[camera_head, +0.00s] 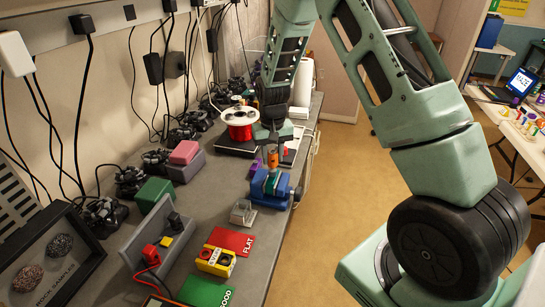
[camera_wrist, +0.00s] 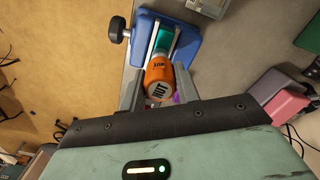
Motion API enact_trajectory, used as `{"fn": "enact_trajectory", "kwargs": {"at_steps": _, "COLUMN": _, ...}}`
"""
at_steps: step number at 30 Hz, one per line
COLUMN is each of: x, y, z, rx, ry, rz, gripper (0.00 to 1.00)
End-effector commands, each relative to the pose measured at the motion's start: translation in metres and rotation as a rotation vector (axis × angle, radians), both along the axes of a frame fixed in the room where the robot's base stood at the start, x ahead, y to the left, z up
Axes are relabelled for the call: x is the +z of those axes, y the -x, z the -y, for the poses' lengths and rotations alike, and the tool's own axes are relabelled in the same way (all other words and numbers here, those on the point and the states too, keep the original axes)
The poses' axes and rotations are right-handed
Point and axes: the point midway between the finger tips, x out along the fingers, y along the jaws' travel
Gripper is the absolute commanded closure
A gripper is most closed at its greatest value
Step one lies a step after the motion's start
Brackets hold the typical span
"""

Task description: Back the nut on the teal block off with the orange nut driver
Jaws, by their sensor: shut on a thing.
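The orange nut driver (camera_head: 273,159) is upright between the fingers of my gripper (camera_head: 272,146), over the blue vise (camera_head: 268,196). In the wrist view my gripper (camera_wrist: 159,92) is shut on the orange handle (camera_wrist: 159,72), which carries the letters NUT. The teal block (camera_wrist: 163,38) sits between the jaws of the blue vise (camera_wrist: 143,24) in that view. The driver's lower end points toward the block. The handle hides the nut and the driver's tip, so I cannot tell whether they touch.
The vise stands near the grey bench's right edge. A grey metal bracket (camera_head: 243,212), a red FLAT card (camera_head: 231,241) and a yellow box (camera_head: 215,260) lie nearer. Black cables hang along the left wall.

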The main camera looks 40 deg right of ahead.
Motion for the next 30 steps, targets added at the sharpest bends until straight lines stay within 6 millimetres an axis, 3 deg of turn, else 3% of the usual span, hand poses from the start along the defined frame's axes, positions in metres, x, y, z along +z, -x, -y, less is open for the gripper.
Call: {"fn": "enact_trajectory", "kwargs": {"at_steps": 30, "x": 0.033, "y": 0.000, "z": -0.001, "rx": -0.004, "ry": -0.001, "rz": 0.000, "gripper": 0.90}}
